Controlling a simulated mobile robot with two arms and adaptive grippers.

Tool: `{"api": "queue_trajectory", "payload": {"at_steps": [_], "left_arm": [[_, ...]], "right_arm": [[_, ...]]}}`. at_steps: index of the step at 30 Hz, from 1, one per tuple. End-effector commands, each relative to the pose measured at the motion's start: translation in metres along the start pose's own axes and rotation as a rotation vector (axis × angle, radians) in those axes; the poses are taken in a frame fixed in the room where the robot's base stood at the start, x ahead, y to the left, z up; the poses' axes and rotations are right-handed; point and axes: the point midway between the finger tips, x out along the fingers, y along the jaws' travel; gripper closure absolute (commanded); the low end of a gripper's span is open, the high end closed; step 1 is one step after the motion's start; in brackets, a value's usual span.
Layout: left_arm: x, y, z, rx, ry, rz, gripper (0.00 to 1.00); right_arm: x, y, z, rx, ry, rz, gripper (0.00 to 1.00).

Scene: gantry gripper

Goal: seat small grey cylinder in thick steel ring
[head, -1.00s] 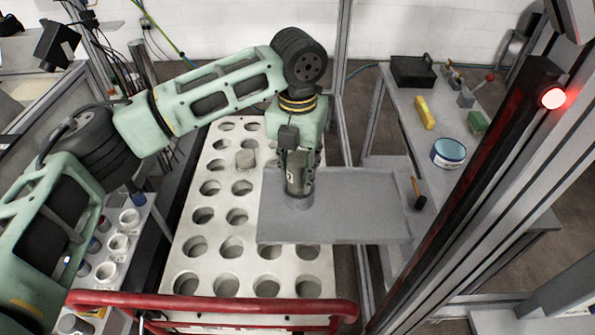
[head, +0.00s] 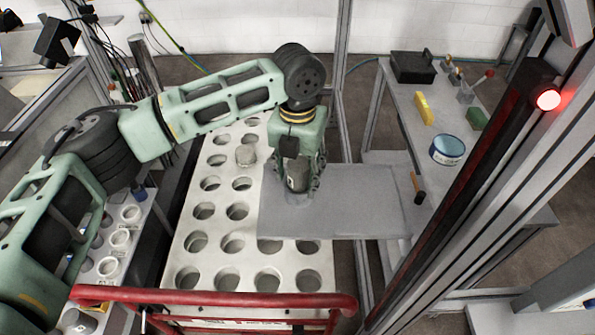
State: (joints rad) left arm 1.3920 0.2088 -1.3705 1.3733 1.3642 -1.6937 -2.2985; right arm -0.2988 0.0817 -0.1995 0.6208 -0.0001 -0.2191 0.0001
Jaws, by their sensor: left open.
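My left gripper (head: 299,192) points down over the left part of the flat grey tray (head: 355,218). Its fingers are open, low over the tray around a small round grey piece (head: 297,199). That piece is mostly hidden, so I cannot tell whether it is the steel ring, the cylinder or both. A short grey cylinder (head: 246,154) stands upright in a hole of the white perforated plate (head: 220,225), left of the gripper and apart from it. My right gripper is not in view.
A side bench at right holds a black box (head: 412,68), a yellow block (head: 424,109), a blue-topped tin (head: 447,150) and a green block (head: 477,118). A hammer (head: 417,188) lies near the tray's right side. A red rail (head: 215,299) crosses the front. The tray's right half is clear.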

Motion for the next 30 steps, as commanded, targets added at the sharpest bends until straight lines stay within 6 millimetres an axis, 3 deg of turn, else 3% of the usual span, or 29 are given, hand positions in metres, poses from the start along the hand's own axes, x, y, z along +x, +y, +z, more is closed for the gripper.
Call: {"api": "queue_trajectory", "payload": {"at_steps": [5,8,21,30], "left_arm": [[-0.005,0.0,0.0,0.0,-0.001,0.0,0.48],[-0.018,0.0,0.001,0.0,-0.004,-0.001,0.48],[-0.105,-0.001,0.001,0.0,-0.003,-0.001,0.48],[-0.123,0.0,0.0,0.0,0.001,-0.001,0.48]], "right_arm": [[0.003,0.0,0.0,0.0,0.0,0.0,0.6],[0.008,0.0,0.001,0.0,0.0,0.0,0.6],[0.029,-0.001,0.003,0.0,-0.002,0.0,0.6],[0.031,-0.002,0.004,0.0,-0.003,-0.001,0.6]]}}
